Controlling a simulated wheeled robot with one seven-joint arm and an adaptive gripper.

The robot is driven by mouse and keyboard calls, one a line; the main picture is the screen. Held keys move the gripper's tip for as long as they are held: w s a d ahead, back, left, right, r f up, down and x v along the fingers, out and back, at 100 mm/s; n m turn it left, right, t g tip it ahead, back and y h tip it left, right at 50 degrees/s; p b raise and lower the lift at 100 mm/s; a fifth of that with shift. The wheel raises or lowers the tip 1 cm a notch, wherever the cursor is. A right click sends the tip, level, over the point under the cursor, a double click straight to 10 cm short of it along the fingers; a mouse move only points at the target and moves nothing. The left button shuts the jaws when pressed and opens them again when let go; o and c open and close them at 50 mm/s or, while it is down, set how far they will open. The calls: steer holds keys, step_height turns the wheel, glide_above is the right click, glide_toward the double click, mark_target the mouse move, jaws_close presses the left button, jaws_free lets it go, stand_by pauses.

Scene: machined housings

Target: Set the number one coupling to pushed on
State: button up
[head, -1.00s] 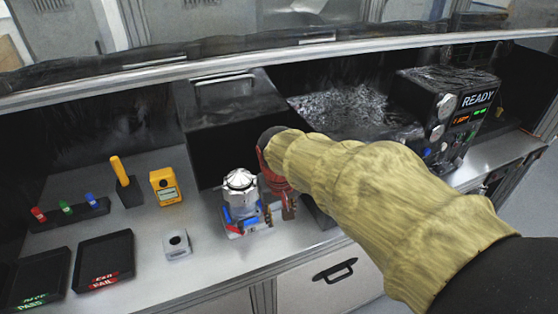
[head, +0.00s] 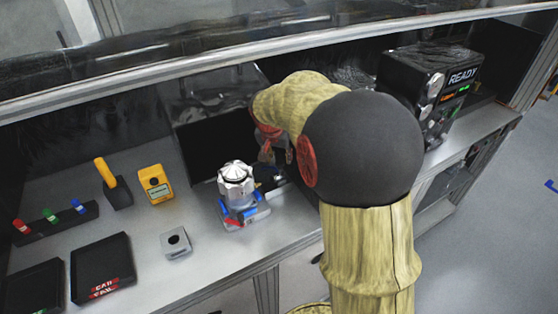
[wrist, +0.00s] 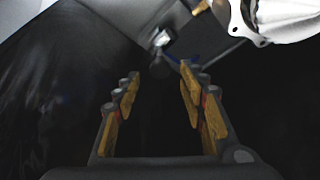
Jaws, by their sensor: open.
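A silver machined housing (head: 237,182) stands upright in a fixture with blue and red parts (head: 247,217) on the bench; the housing's edge also shows at the top right of the wrist view (wrist: 285,18). My gripper (head: 278,152) is just right of and behind the housing, partly hidden by my arm. In the wrist view its padded fingers (wrist: 160,82) are apart with nothing between them. A small pale metal fitting (wrist: 160,39) lies beyond the fingertips, with something dark blue near it. I cannot tell whether this is the number one coupling, and no number is readable.
A yellow meter (head: 156,184), a small grey block (head: 175,243) and two black trays (head: 101,268) are left of the housing. A black machine reading READY (head: 425,80) stands at the right. A dark enclosure is close behind my gripper.

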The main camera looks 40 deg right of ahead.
steer(key=shift+x, duration=1.35)
steer(key=shift+c, duration=0.9)
jaws_close()
steer(key=shift+a, duration=0.15)
